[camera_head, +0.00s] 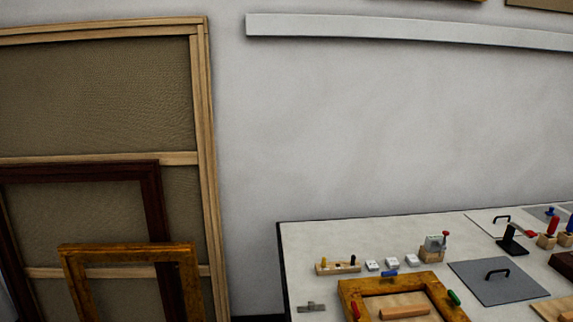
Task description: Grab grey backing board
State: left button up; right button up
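The grey backing board (478,281) is a flat square panel lying on the worktable at the lower right. Neither of my grippers shows in the head view.
The pale worktable (330,240) has its left edge near the picture's middle. A wooden block with pegs (338,267), small white blocks and a clamp-like piece (433,247) stand behind the frame. A black stand (511,241) is behind the board. Large frames (205,120) lean on the left wall.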

aim_at(495, 281)
jog(key=z, duration=1.4)
jog(key=l+u, duration=0.1)
jog(key=u, duration=0.5)
jog(key=i+l+u, duration=0.25)
jog(key=l, duration=0.2)
jog(key=l+u, duration=0.25)
jog(key=l, duration=0.25)
jog(key=l+u, duration=0.25)
jog(key=l, duration=0.25)
jog(key=i, duration=0.1)
